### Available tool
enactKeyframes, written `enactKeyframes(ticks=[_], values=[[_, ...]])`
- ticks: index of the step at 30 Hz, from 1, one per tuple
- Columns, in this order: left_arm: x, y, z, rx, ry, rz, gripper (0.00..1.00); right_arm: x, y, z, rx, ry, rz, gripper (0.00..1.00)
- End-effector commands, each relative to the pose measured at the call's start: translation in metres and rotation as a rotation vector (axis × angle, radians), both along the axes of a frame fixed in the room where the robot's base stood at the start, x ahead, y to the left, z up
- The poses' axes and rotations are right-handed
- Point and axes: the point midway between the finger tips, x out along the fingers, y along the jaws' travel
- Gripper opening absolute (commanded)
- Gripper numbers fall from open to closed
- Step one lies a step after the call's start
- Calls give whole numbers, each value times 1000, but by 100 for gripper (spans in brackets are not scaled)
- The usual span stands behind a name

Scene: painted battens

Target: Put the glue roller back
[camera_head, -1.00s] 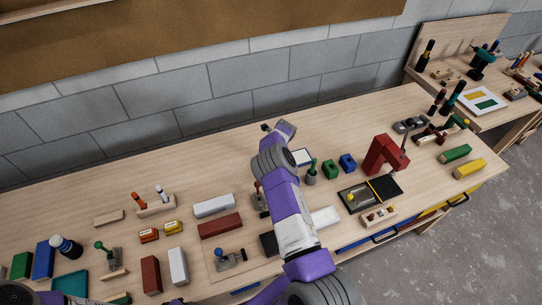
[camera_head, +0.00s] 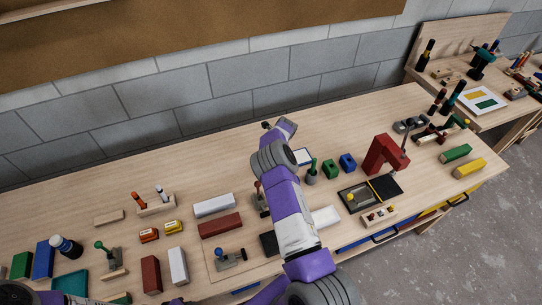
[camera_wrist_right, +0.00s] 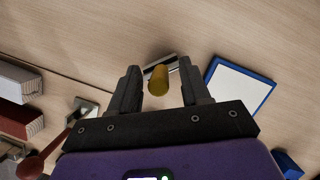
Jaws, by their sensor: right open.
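My right gripper (camera_wrist_right: 160,68) is open, its two dark fingers apart in the right wrist view. A yellow cylindrical handle (camera_wrist_right: 159,80) with a grey metal part behind it lies in the gap between the fingers; it looks like the glue roller. I see a gap on each side of it, and cannot tell how deep it sits between the fingers. My left gripper is not clearly seen.
A white pad with a blue rim (camera_wrist_right: 240,88) lies right of the fingers. In the head view a red press (camera_head: 385,155) stands farther right. The bench back is clear.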

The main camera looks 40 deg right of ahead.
Motion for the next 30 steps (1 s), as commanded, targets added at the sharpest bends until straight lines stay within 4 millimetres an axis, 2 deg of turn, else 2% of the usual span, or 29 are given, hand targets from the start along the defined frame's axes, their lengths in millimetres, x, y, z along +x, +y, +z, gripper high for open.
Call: enactKeyframes(ticks=[9, 15, 21, 30], values=[[0, 0, -4, 0, 1, 0, 43, -19, -4, 64, 0, -5, -1, 47], [0, 0, -6, 0, 1, 0, 43, -29, -6, 93, 2, -3, 0, 47], [0, 0, -6, 0, 1, 0, 43, -33, -7, 103, 2, 0, 1, 47], [0, 0, -6, 0, 1, 0, 43, -33, -7, 103, 1, 0, 0, 47]])
